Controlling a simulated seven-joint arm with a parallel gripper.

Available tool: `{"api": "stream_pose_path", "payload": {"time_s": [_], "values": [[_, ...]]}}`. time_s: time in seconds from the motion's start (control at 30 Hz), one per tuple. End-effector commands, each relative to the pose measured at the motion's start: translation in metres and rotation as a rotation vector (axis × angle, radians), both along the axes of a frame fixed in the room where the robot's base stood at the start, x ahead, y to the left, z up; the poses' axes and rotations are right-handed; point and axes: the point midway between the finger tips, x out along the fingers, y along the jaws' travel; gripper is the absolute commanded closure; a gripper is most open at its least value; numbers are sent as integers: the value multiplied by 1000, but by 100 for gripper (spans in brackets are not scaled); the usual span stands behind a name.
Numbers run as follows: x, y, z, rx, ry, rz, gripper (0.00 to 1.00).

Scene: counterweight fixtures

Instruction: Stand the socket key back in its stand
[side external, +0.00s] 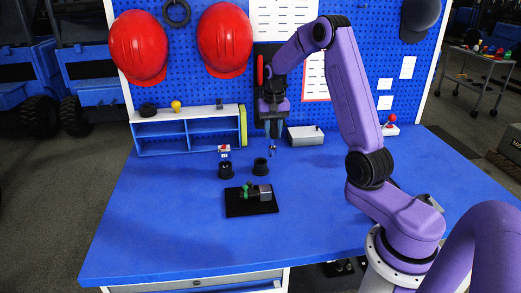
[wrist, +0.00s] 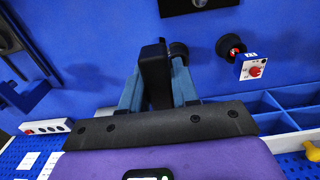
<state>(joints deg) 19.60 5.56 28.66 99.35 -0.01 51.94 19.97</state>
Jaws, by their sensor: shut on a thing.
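My gripper (side external: 272,132) points down above the back of the blue table. In the wrist view its fingers (wrist: 157,88) are shut on a black block-like part (wrist: 153,70), which I take to be the socket key's handle. A small grey lower end (side external: 272,149) shows under the fingers in the side view, clear of the table. A black round cup (side external: 260,167), which looks like the stand, is just left of and below it. It also shows in the wrist view (wrist: 178,49), partly behind the held part. Its opening is mostly hidden.
A black mat (side external: 236,208) with a green and grey object lies in front. A blue-and-white shelf (side external: 185,133) and a grey box (side external: 305,136) stand behind. The table's front is clear.

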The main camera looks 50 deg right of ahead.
Motion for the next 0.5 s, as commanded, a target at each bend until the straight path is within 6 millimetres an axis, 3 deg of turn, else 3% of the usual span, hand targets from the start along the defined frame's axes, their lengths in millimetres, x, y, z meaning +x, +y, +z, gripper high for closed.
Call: {"api": "stream_pose_path", "payload": {"time_s": [0.2, 0.5], "values": [[34, -15, -20, 1, 2, 2, 100], [63, -28, -60, 1, 1, 2, 100]]}}
